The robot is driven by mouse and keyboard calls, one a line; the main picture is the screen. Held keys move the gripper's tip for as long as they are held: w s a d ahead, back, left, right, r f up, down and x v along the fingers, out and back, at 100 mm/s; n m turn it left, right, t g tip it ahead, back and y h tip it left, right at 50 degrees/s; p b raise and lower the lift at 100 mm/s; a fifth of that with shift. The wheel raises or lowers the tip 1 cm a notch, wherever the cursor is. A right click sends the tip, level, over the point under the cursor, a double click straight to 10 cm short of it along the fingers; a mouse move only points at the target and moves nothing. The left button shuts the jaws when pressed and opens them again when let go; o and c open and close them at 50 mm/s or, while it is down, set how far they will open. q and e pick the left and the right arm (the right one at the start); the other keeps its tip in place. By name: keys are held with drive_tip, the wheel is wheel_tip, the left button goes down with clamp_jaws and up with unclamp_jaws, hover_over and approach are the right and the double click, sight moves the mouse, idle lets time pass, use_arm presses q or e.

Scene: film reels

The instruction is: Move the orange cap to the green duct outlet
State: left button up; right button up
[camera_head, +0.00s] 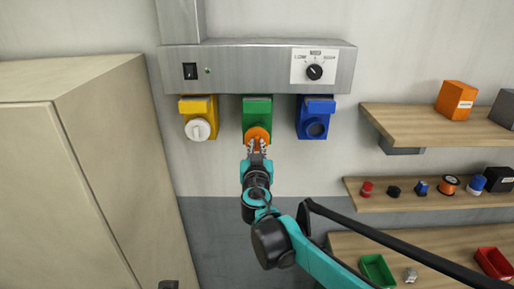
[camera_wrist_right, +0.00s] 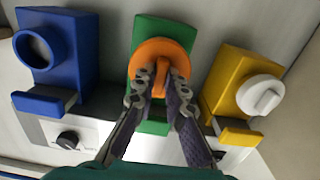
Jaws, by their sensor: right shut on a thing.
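The orange cap (camera_head: 257,133) is at the front of the green duct outlet (camera_head: 257,106), the middle one of three on the wall unit. In the right wrist view the orange cap (camera_wrist_right: 160,57) covers the round mouth of the green outlet (camera_wrist_right: 160,28); whether it is fully seated I cannot tell. My right gripper (camera_head: 257,146) is shut on the cap's grip. Its two fingers (camera_wrist_right: 161,78) also show in the right wrist view, one on each side of the grip. My left gripper is not clearly in view.
The yellow outlet (camera_head: 198,106) carries a white cap (camera_head: 198,129). The blue outlet (camera_head: 316,115) is open. A beige cabinet (camera_head: 80,180) stands at left. Shelves (camera_head: 440,125) at right hold boxes and small parts, with a green bin (camera_head: 377,270) and a red bin (camera_head: 493,262) lower down.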

drive_tip(key=shift+w, duration=1.4)
drive_tip(key=o, duration=0.7)
drive_tip(key=shift+o, duration=0.2)
drive_tip(key=s, duration=1.2)
